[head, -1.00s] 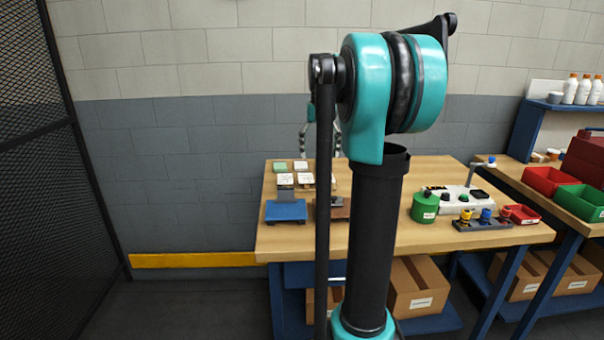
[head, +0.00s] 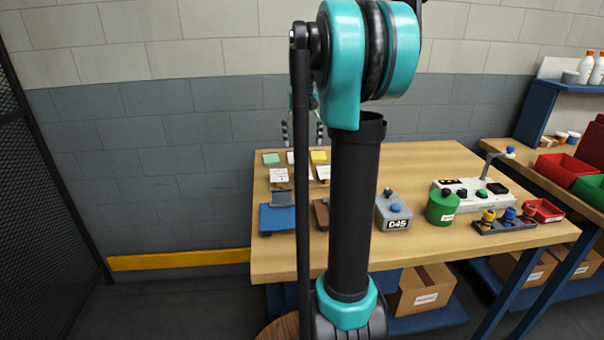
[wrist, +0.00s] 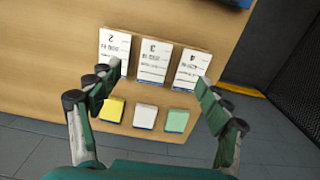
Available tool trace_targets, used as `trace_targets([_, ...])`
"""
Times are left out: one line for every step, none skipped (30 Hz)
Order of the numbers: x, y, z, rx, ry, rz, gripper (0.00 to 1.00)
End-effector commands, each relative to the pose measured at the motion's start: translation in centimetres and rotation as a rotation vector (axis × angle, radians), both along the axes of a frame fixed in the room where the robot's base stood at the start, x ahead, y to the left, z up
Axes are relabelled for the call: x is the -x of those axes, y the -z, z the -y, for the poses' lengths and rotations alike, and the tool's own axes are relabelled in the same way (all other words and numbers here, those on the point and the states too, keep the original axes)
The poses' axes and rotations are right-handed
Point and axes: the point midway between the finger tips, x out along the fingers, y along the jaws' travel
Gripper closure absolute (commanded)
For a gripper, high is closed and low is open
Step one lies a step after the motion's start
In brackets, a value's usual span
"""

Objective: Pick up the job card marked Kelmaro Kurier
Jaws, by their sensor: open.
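Three white cards marked 2 (wrist: 114,48), 3 (wrist: 153,62) and 4 (wrist: 191,68) lie in a row on the wooden table, upside down in the wrist view. Their smaller print is too small to read, so I cannot tell which one says Kelmaro Kurier. A yellow pad (wrist: 111,109), a white pad (wrist: 145,116) and a green pad (wrist: 177,120) lie in a row nearer the table edge. My gripper (wrist: 154,82) is open and empty above the cards, its fingers spread to either side. In the head view my arm hides part of the cards.
On the table (head: 430,262) stand a blue stand (head: 280,219), a grey box marked 045 (head: 393,211), a green cylinder (head: 441,207), a white control panel (head: 465,195) and a dark tray of coloured knobs (head: 503,226). Red bins (head: 558,167) sit on the bench at right.

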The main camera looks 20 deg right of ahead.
Motion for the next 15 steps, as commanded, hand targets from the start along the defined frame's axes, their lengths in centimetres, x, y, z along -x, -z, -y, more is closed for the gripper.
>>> trace_targets([0.0, 1.1, 0.0, 0.000, 0.000, 0.000, 0.22])
trace_targets([0.0, 1.7, 0.0, 0.000, 0.000, 0.000, 0.22])
trace_targets([0.0, 2.4, 0.0, 0.000, 0.000, 0.000, 0.22])
trace_targets([0.0, 3.0, 0.0, 0.000, 0.000, 0.000, 0.22])
trace_targets([0.0, 3.6, 0.0, 0.000, 0.000, 0.000, 0.22])
trace_targets([0.0, 4.3, 0.0, 0.000, 0.000, 0.000, 0.22])
trace_targets([0.0, 4.8, 0.0, 0.000, 0.000, 0.000, 0.22])
trace_targets([0.0, 5.2, 0.0, 0.000, 0.000, 0.000, 0.22])
trace_targets([0.0, 5.7, 0.0, 0.000, 0.000, 0.000, 0.22])
trace_targets([0.0, 6.1, 0.0, 0.000, 0.000, 0.000, 0.22])
trace_targets([0.0, 6.3, 0.0, 0.000, 0.000, 0.000, 0.22])
trace_targets([0.0, 6.6, 0.0, 0.000, 0.000, 0.000, 0.22])
trace_targets([0.0, 6.8, 0.0, 0.000, 0.000, 0.000, 0.22])
trace_targets([0.0, 6.9, 0.0, 0.000, 0.000, 0.000, 0.22])
trace_targets([0.0, 7.0, 0.1, 0.000, 0.000, 0.000, 0.22])
